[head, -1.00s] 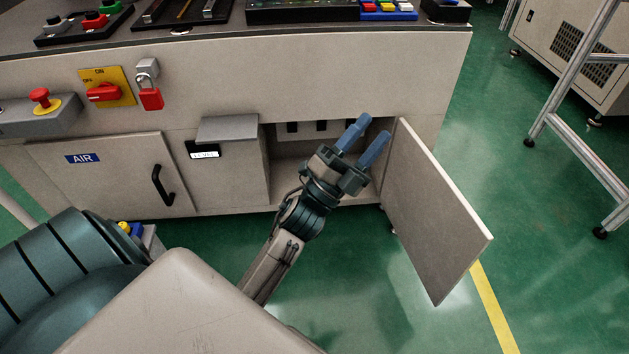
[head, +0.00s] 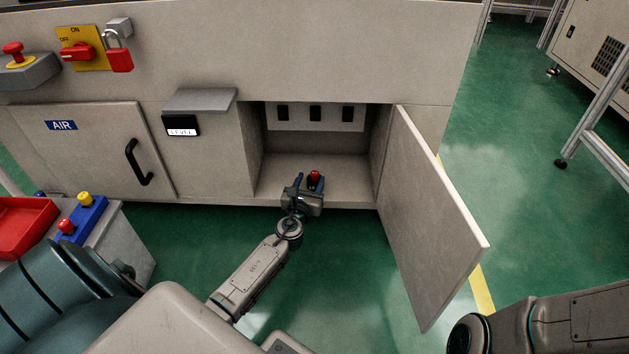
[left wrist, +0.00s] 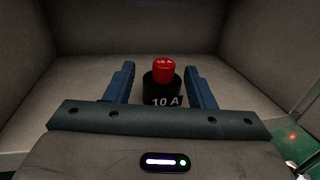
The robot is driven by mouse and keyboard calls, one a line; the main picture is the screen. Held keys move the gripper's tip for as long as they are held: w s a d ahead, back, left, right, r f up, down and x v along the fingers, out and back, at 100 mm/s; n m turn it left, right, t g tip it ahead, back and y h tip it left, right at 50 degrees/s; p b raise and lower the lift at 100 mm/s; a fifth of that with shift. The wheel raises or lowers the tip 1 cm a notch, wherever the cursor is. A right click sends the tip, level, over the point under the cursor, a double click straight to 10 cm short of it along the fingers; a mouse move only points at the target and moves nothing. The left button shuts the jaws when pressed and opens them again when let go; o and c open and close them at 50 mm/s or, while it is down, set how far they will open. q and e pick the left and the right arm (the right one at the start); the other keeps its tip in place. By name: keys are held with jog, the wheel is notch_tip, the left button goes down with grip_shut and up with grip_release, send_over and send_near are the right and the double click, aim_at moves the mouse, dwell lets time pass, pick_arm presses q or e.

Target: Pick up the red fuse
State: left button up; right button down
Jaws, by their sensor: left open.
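The red fuse (head: 315,175) stands upright on the floor of the open cabinet compartment. My left gripper (head: 307,181) is open at the front edge of the compartment. Its blue fingers (left wrist: 160,85) stand one on each side of the fuse, with a gap on both sides. The lower part of the fuse is hidden by the gripper body. My right gripper is out of view; only part of that arm shows at the lower right.
The compartment (head: 278,168) has a back panel with three black slots (head: 316,114). Its door (head: 432,215) stands open on the right. A closed AIR door (head: 90,150) is on the left. A red tray (head: 24,226) sits at the far left.

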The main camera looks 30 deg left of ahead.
aim_at(316, 171)
pick_arm(q)
jog(key=b+x, duration=0.1)
jog(key=x, duration=0.1)
jog(key=b+x, duration=0.1)
jog(key=x, duration=0.2)
jog(key=shift+w+d, duration=0.1)
jog(key=shift+d, duration=0.1)
jog(key=shift+w+a+r, duration=0.1)
jog(key=shift+w, duration=0.2)
jog(key=shift+c, duration=0.2)
jog(key=c, duration=1)
